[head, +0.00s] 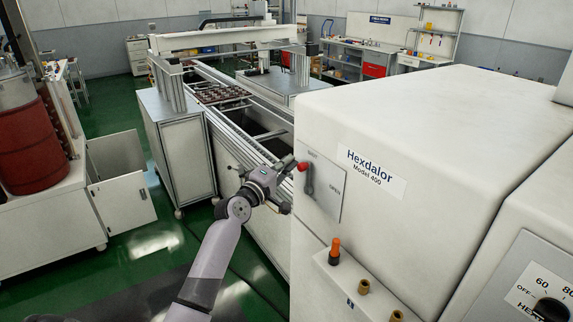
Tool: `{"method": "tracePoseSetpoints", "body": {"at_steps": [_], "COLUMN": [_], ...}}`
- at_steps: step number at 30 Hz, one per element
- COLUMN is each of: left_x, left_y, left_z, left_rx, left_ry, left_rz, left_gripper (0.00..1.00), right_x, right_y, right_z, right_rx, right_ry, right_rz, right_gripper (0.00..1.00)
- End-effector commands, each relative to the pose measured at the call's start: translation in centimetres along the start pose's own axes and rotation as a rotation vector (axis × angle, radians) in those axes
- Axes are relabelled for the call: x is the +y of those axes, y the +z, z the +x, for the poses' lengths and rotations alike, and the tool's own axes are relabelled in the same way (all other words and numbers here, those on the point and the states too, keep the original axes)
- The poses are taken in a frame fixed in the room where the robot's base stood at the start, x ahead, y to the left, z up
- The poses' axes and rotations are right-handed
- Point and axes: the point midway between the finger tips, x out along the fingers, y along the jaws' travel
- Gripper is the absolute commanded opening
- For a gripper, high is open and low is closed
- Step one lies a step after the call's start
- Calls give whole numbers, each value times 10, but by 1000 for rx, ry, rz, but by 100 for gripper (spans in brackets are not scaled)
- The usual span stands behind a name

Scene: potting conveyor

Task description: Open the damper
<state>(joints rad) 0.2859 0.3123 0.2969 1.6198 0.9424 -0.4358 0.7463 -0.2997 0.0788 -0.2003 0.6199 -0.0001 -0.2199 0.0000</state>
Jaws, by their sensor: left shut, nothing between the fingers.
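The damper lever (309,183) is a dark handle with a red knob (303,166), on a grey plate (326,205) on the side of the white Hexdalor Model 400 machine (420,130). The lever points roughly upward, toward a faint label at the plate's top; a label that seems to read OPEN is at the plate's right. My left gripper (287,170) is shut and empty, just left of the red knob. I cannot tell whether its fingertips touch the knob. My right gripper is out of view.
An orange-topped fitting (335,250) and brass fittings (363,286) stand on a ledge below the lever plate. A conveyor frame (225,125) runs behind my left gripper. A heater dial (550,310) is at the lower right. Green floor (150,240) is open at left.

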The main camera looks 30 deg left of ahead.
Motion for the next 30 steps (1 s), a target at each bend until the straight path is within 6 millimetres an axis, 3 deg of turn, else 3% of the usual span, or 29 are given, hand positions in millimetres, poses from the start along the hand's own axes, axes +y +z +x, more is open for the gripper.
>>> {"method": "tracePoseSetpoints", "body": {"at_steps": [17,30], "left_x": [0,-1], "left_y": [9,39], "left_z": [-4,-17], "left_rx": [-2,-3], "left_ry": [46,182], "left_rz": [109,427], "left_gripper": [0,0], "right_x": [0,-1], "right_y": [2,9], "right_z": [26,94], "right_rx": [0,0], "right_ry": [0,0], "right_rz": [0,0], "right_gripper": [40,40]}}
